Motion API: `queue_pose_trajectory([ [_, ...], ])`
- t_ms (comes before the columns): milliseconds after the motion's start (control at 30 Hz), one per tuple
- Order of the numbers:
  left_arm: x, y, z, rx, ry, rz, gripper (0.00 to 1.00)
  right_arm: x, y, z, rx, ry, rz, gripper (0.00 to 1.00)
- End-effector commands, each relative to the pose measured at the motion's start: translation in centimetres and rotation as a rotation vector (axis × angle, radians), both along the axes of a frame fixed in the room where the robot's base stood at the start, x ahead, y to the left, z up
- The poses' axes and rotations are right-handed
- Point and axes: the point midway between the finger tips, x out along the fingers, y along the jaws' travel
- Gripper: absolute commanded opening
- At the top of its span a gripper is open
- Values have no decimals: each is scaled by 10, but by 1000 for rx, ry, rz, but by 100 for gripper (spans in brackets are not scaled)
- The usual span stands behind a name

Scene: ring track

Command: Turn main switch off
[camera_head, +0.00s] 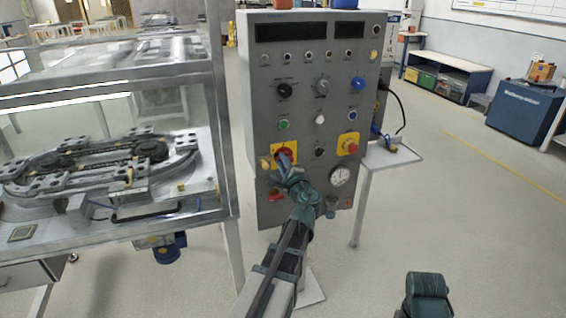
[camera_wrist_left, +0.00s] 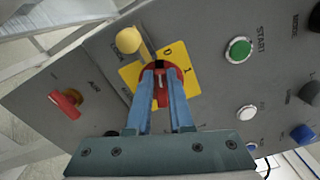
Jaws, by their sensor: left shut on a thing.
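The main switch (camera_head: 281,154) is a red rotary knob on a yellow plate, low on the left of the grey control panel. In the left wrist view, the red switch handle (camera_wrist_left: 161,96) sits between the two blue fingers. The plate around it carries a "0" and a "1" mark. My left gripper (camera_head: 287,160) reaches the panel from below and is shut on this handle; its fingers (camera_wrist_left: 162,78) lie along both sides of it. The fingers hide part of the knob.
A yellow knob (camera_wrist_left: 129,40) and a red handle (camera_wrist_left: 66,102) are close to the switch. The green START button (camera_wrist_left: 238,50) is to the right. A red button on yellow (camera_head: 350,146) is farther right. A glass-walled ring track cabinet (camera_head: 222,130) stands left.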

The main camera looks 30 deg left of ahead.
Motion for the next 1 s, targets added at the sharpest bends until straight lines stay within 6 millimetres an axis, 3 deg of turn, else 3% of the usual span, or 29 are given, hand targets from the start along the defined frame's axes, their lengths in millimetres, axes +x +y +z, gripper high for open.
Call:
queue_pose_trajectory([
  [500, -2, 1, -7, -203, -235, 1, 0, 0, 0, -7, 0, 0, 0, 50],
  [1000, -2, 1, -8, -240, -279, 1, 0, 0, 0, -8, 0, 0, 0, 50],
])
